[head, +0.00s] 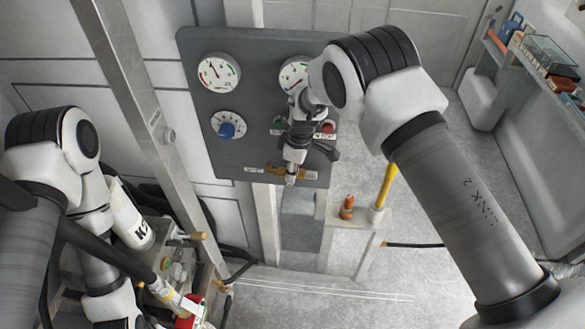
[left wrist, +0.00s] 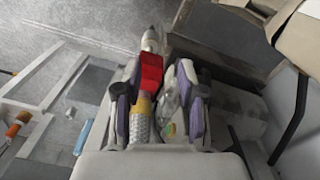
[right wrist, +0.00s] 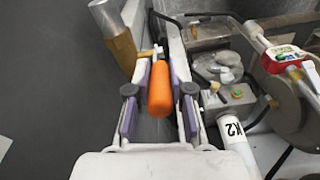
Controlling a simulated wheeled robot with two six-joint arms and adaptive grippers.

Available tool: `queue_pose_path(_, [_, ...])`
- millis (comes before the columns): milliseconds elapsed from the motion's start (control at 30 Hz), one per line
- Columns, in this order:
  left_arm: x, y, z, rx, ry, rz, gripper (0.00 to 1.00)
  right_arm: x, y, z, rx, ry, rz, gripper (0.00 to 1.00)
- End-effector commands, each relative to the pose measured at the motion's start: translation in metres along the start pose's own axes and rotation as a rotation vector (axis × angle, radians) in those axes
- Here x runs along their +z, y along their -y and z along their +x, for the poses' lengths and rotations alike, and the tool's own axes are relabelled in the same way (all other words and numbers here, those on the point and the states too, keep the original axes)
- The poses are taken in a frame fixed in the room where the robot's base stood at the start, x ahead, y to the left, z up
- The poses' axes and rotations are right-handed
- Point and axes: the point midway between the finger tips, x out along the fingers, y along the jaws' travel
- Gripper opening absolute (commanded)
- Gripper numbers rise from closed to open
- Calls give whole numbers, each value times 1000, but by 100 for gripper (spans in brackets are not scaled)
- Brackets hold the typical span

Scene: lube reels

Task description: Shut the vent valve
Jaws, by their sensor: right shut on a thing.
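The vent valve, a brass body (head: 292,171) with an orange handle (right wrist: 160,88), sits at the bottom of the dark grey panel (head: 203,105). In the right wrist view its brass part (right wrist: 121,50) lies up and left of the handle. My right gripper (right wrist: 161,80) is shut on the orange handle, one finger on each side; the head view mostly hides this grip. My left gripper (left wrist: 158,75) is open, well away from the valve. A nozzle with a red part (left wrist: 151,72) shows between its fingers; I cannot tell whether they touch it.
Gauges (head: 218,72) and a blue knob (head: 227,130) are on the panel. An orange bottle (head: 347,206) and a yellow post (head: 386,183) stand below right. A metal post (head: 140,95) rises between my left arm and the panel. Reel equipment (right wrist: 290,100) fills the lower left of the head view.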

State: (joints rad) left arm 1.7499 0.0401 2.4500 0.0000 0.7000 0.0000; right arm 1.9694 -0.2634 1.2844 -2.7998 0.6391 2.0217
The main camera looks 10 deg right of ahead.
Motion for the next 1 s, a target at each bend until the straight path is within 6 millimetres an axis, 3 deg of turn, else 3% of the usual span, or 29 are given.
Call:
queue_pose_path(200, [0, 0, 1, 0, 0, 0, 40, 2, 3, 4, -8, 4, 0, 0])
queue_pose_path(233, [0, 0, 1, 0, 0, 0, 40, 2, 3, 4, -8, 4, 0, 28])
queue_pose_path(300, [0, 0, 1, 0, 0, 0, 40, 2, 2, 3, -7, 4, 0, 46])
queue_pose_path(667, [0, 0, 0, 0, 0, 0, 40, 0, 0, -5, -2, 0, 0, 46])
queue_pose_path(767, [0, 0, 0, 0, 0, 0, 40, 0, 0, -21, -1, 0, 0, 46])
queue_pose_path(1000, [0, 0, 0, 0, 0, 0, 40, 0, -1, -82, -2, 0, 0, 46])
